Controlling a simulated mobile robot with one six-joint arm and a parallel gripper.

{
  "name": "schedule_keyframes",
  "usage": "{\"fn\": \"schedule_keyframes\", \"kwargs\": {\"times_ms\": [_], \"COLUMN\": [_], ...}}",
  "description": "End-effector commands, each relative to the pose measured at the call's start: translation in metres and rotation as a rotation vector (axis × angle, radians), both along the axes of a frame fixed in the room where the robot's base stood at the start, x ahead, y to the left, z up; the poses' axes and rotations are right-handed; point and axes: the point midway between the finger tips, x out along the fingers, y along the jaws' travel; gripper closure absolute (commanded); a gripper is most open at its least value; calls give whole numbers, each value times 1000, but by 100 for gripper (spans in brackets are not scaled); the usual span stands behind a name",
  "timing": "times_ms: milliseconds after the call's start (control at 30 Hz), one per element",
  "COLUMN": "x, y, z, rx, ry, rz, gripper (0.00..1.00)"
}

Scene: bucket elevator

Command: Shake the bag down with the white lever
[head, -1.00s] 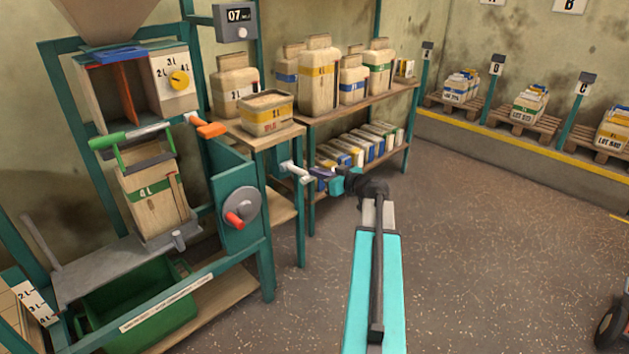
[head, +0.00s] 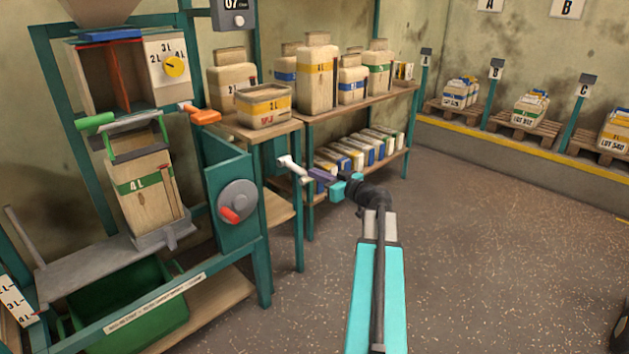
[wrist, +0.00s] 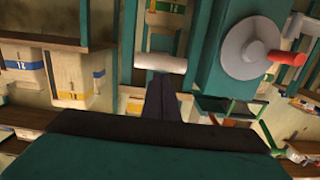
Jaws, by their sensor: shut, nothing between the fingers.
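The white lever (head: 292,167) juts from the teal frame, right of the grey disc. My gripper (head: 312,175) is shut and empty, with its dark fingertips right at the lever's end. In the wrist view the white lever (wrist: 160,62) lies crosswise just beyond the tips of my gripper (wrist: 160,78). I cannot tell whether they touch. The bag (head: 145,185), tan with a green 4 L band, stands under the filling box on a grey support (head: 165,236). A bar with a green handle (head: 95,123) crosses its top.
A grey disc with a red knob (head: 237,200) and an orange handle (head: 200,113) are on the frame to the left. A green crate (head: 140,315) sits low. Shelves of filled bags (head: 360,95) stand behind the lever. The floor at right is largely open.

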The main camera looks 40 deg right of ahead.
Motion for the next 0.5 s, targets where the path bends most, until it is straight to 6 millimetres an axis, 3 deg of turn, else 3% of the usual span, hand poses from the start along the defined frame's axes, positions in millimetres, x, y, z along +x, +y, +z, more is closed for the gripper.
{"fn": "schedule_keyframes", "kwargs": {"times_ms": [500], "x": [-7], "y": [-10], "z": [-24], "rx": [0], "ry": [3], "rz": [-12], "gripper": [100]}}
